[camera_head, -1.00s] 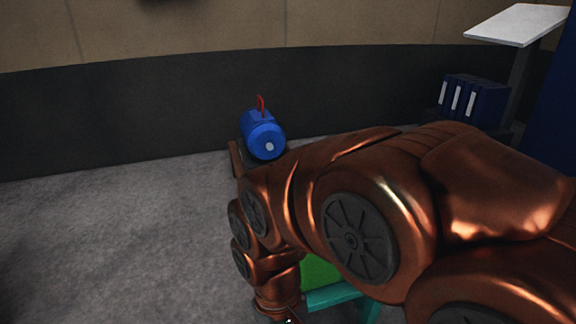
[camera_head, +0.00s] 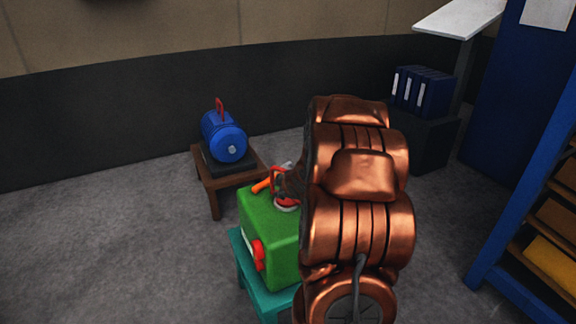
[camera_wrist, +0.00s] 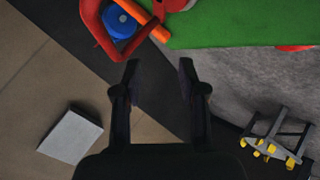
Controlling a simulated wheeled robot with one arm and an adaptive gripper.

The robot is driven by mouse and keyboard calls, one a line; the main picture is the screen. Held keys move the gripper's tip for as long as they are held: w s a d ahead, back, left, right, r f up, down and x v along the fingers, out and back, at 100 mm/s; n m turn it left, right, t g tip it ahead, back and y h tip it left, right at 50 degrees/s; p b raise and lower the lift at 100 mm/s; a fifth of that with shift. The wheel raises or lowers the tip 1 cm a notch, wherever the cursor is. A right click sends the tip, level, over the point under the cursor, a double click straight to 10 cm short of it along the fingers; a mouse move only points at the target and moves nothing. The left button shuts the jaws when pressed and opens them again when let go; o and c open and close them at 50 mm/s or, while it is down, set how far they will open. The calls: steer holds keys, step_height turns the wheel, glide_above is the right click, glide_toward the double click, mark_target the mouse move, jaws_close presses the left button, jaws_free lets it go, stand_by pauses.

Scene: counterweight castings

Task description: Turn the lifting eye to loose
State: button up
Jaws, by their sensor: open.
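A green block casting (camera_head: 256,222) stands on a teal stand (camera_head: 243,268). On its top is a red lifting eye (camera_head: 277,172) with a red round base and an orange bar (camera_head: 262,186) beside it. My gripper (camera_wrist: 160,70) is open and empty in the wrist view. The eye's red loop (camera_wrist: 92,28) and the orange bar (camera_wrist: 146,36) are beyond the fingertips, up and left, apart from them. The green top (camera_wrist: 230,22) is up and right. In the head view my arm hides much of the block's right side and most of the gripper.
A blue motor (camera_head: 223,138) with its own red eye sits on a wooden stool (camera_head: 208,182) behind the block; it also shows through the loop in the wrist view (camera_wrist: 119,20). Blue binders (camera_head: 424,92) and a blue rack (camera_head: 515,250) stand right. The left floor is clear.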

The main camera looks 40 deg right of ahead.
steer(key=shift+s+d+r+n+t+y+p, duration=0.55)
steer(key=shift+s+d+n+t+y+p, duration=1.15)
steer(key=shift+d+t, duration=1.7)
steer(key=shift+n+h, duration=0.3)
steer(key=shift+w+d+f, duration=0.15)
steer(key=shift+w+f, duration=0.1)
steer(key=shift+w, duration=1.15)
steer(key=shift+w+d+f, duration=0.15)
steer(key=shift+w+f, duration=0.1)
steer(key=shift+w, duration=1.1)
steer(key=shift+w+d+f, duration=0.15)
steer(key=shift+w+f, duration=0.1)
steer(key=shift+w, duration=1.15)
steer(key=shift+c, duration=0.3)
jaws_close()
